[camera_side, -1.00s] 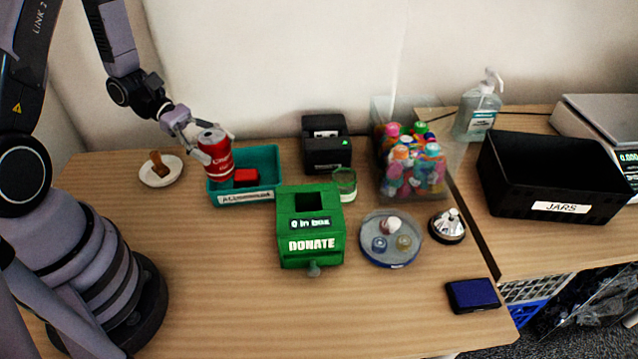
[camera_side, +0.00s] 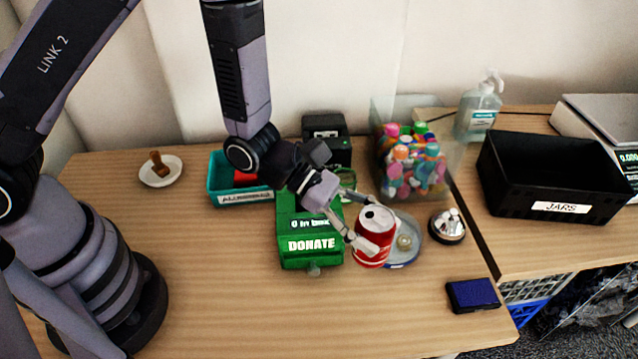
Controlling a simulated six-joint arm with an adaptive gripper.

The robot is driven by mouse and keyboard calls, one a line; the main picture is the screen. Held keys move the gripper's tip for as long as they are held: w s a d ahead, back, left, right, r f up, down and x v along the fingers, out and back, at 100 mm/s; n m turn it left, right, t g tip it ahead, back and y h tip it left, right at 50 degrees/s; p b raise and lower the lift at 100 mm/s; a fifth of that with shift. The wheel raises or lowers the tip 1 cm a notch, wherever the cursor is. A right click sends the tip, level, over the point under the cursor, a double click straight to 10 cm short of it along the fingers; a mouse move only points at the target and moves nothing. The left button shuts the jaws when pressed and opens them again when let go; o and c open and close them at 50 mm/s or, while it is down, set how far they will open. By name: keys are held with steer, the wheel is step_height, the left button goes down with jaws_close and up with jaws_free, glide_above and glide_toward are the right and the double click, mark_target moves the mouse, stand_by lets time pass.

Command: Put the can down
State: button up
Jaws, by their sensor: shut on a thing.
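A red can (camera_side: 374,238) with a silver top is in my gripper (camera_side: 362,220), in the middle of the side view. My gripper is shut on the can from the upper left. The can is tilted slightly and appears in front of the left part of a round grey dish (camera_side: 408,253). I cannot tell how high the can is above the table or whether it touches anything. The can hides part of the dish and some of its contents.
A green donation box (camera_side: 298,259) stands left of the can. A teal tray (camera_side: 226,198) lies behind it. The front table is clear.

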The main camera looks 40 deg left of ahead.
steer(key=shift+s+d+f, duration=0.25)
steer(key=shift+s+d, duration=0.05)
steer(key=shift+d, duration=0.25)
steer(key=shift+s+d+f, duration=0.25)
steer(key=shift+s+d, duration=0.05)
steer(key=shift+d, duration=0.2)
step_height(320, 180, down, 14)
steer(key=shift+r, duration=0.15)
steer(key=o, duration=0.8)
